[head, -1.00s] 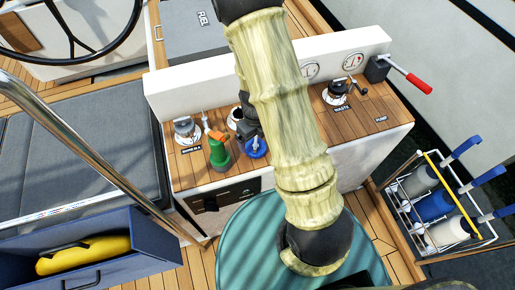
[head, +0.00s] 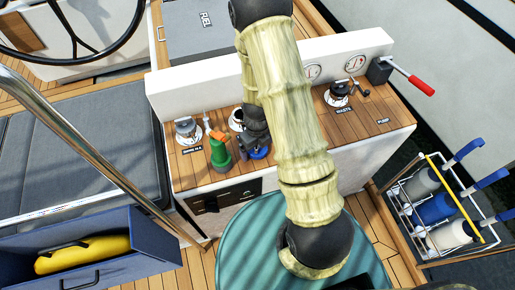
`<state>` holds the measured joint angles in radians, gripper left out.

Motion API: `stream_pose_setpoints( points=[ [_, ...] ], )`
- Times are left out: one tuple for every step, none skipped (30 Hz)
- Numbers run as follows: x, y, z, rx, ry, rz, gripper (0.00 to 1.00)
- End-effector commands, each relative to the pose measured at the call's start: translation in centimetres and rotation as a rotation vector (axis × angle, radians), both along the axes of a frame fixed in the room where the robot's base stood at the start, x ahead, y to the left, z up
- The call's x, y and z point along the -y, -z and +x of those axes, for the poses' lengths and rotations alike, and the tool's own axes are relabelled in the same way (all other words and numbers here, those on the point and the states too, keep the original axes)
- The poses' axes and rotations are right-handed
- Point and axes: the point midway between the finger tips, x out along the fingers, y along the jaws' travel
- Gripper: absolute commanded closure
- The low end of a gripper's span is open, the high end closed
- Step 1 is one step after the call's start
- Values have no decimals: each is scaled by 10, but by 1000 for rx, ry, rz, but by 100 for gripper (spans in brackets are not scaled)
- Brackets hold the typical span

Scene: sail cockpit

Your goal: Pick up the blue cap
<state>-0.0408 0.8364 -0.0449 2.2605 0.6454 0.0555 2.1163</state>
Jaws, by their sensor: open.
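The blue cap (head: 259,154) sits on the wooden top of the console, just right of a green object with an orange top (head: 219,150). Only its lower front and edges show; my gripper hides the rest. My gripper (head: 257,146) is dark, points down, and is directly over the cap in the picture. Its jaws are open. I cannot tell whether the fingers touch the cap or are around it.
A capped fitting (head: 187,130) and a round white fitting (head: 237,119) are near my gripper. A "WASTE" fitting (head: 338,94) and a red-handled lever (head: 418,84) are to the right. A white upright panel (head: 195,86) backs the console.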

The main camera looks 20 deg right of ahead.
Motion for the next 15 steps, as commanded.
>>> stream_pose_setpoints(
  points=[
    [0,0,0,0,-1,0,8],
    [0,0,0,0,-1,0,8],
    [-1,0,0,0,-1,0,8],
    [-1,0,0,0,-1,0,8],
    [-1,0,0,0,-2,0,8],
    [-1,0,0,0,-2,0,8],
    [-1,0,0,0,-2,0,8],
    [-1,0,0,-1,-2,0,8],
    [-1,0,0,-1,-2,0,8],
    [-1,0,0,-1,-2,0,10],
    [-1,0,0,-1,-2,0,16],
    [-1,0,0,-1,-2,0,24],
    [-1,0,0,-1,-2,0,30],
    [-1,0,0,-1,-2,0,36],
    [-1,0,0,-1,-2,0,44]
  ],
)
